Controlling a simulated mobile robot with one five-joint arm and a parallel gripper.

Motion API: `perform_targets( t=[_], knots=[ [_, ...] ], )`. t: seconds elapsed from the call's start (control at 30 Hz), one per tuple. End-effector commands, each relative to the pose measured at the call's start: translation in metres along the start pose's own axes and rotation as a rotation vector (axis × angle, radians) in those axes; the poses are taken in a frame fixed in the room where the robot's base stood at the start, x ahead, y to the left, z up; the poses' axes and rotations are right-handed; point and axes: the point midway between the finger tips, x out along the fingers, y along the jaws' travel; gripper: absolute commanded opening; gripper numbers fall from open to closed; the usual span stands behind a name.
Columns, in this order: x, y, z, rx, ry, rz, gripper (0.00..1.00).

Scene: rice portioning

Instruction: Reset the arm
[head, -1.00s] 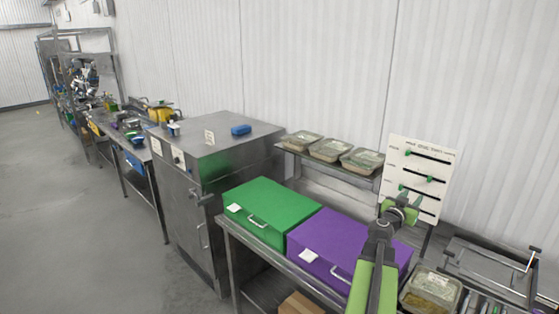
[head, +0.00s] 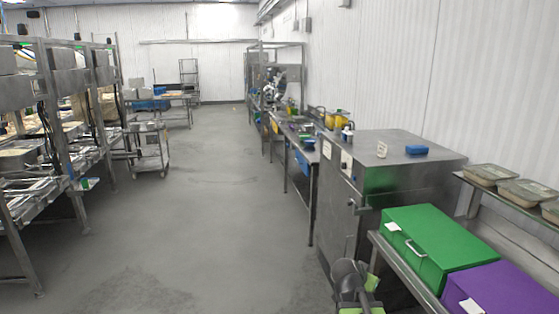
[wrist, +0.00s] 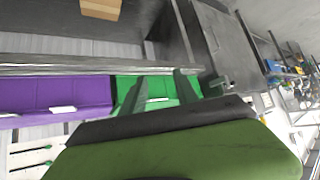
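The green box (head: 440,245) and purple box (head: 505,288) stand on the steel table at the right.
The steel cabinet (head: 390,150) carries a blue object (head: 416,150). Filled trays (head: 527,191) stand on a shelf at the right. Racks (head: 60,130) line the left side, with a cart (head: 150,148) farther back. The floor (head: 205,215) between is clear.

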Motion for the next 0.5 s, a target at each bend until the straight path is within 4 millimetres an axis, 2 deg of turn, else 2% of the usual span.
perform_targets(
  t=[0.03, 0.1, 0.2, 0.23, 0.3, 0.33, 0.5],
  knots=[
    [-0.010, -0.017, 0.042, -0.070, -0.109, -0.020, 0.36],
    [-0.029, -0.029, 0.096, -0.192, -0.287, -0.053, 0.36],
    [-0.062, -0.027, 0.160, -0.395, -0.565, -0.137, 0.36],
    [-0.073, -0.026, 0.174, -0.458, -0.636, -0.174, 0.36],
    [-0.093, -0.023, 0.198, -0.595, -0.755, -0.254, 0.36],
    [-0.099, -0.021, 0.203, -0.642, -0.784, -0.279, 0.36],
    [-0.104, -0.015, 0.208, -0.772, -0.810, -0.323, 0.36]
  ],
)
